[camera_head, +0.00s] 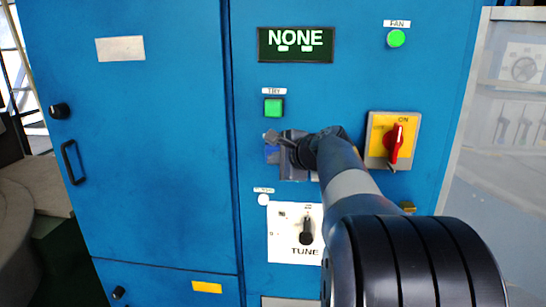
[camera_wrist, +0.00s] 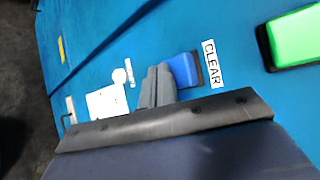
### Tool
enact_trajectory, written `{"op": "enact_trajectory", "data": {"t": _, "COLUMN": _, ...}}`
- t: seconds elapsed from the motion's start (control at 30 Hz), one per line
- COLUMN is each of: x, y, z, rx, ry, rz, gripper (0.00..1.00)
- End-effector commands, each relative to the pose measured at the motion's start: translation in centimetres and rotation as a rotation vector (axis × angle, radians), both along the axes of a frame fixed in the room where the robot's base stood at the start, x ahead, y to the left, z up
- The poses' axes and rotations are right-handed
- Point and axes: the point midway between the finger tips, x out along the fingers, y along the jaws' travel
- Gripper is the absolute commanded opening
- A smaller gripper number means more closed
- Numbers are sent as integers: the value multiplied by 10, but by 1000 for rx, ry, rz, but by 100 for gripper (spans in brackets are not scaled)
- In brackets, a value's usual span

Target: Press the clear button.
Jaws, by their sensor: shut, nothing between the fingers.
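The clear button is a blue square button (camera_wrist: 184,70) beside a white label reading CLEAR (camera_wrist: 211,63) in the wrist view. In the head view only a blue sliver of the clear button (camera_head: 271,155) shows, below the green TRY button; my gripper and arm hide the area to its right. My gripper (camera_wrist: 164,69) is shut and empty, its fingertips right at the button's edge in the wrist view. In the head view my gripper (camera_head: 270,138) points at the panel there. I cannot tell whether the tips touch the button.
Above is a lit green TRY button (camera_head: 273,107), also large in the wrist view (camera_wrist: 298,38). A display (camera_head: 296,45) reads NONE. A red switch on yellow (camera_head: 393,141) sits right of my arm. A TUNE panel with a black knob (camera_head: 293,234) lies below.

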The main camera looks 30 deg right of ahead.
Motion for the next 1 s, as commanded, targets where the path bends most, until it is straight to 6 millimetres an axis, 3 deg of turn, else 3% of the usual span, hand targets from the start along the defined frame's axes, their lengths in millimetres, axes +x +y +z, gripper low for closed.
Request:
{"op": "enact_trajectory", "data": {"t": 0.4, "x": -4, "y": 3, "z": 0, "rx": 0, "ry": 0, "rz": 1, "gripper": 0}}
{"op": "enact_trajectory", "data": {"t": 1.0, "x": -44, "y": 30, "z": -1, "rx": 0, "ry": 1, "rz": 1, "gripper": 0}}
